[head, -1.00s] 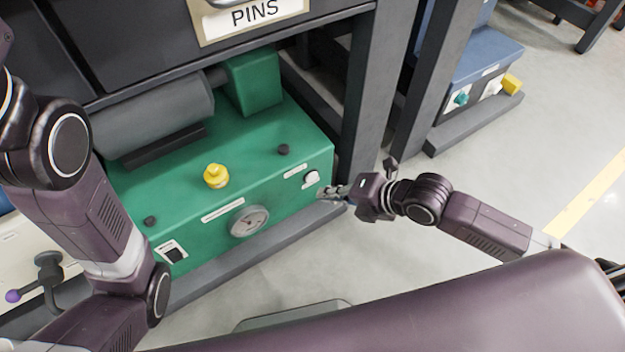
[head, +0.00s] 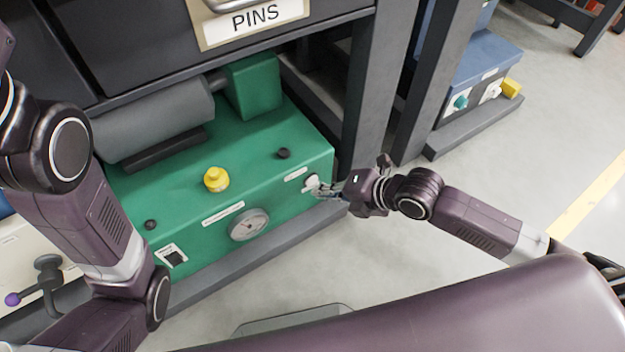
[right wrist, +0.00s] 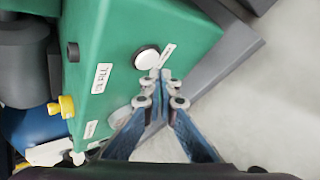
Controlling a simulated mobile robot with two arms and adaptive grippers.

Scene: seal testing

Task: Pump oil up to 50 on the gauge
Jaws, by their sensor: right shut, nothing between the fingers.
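A white round button (head: 311,181) is at the right end of that face. My right gripper (head: 320,188) is shut and empty, its fingertips right at the button and partly covering it. In the right wrist view the white button (right wrist: 147,58) shows just beyond the closed fingertips (right wrist: 160,76); I cannot tell whether they touch. A black switch (head: 172,255) is at the left end. My left gripper is out of view.
A yellow cap (head: 216,179) and dark knobs sit on the pump's top. A dark table leg (head: 365,95) rises close behind my right gripper. A blue unit (head: 480,70) stands at the back right. The floor (head: 480,170) on the right is clear.

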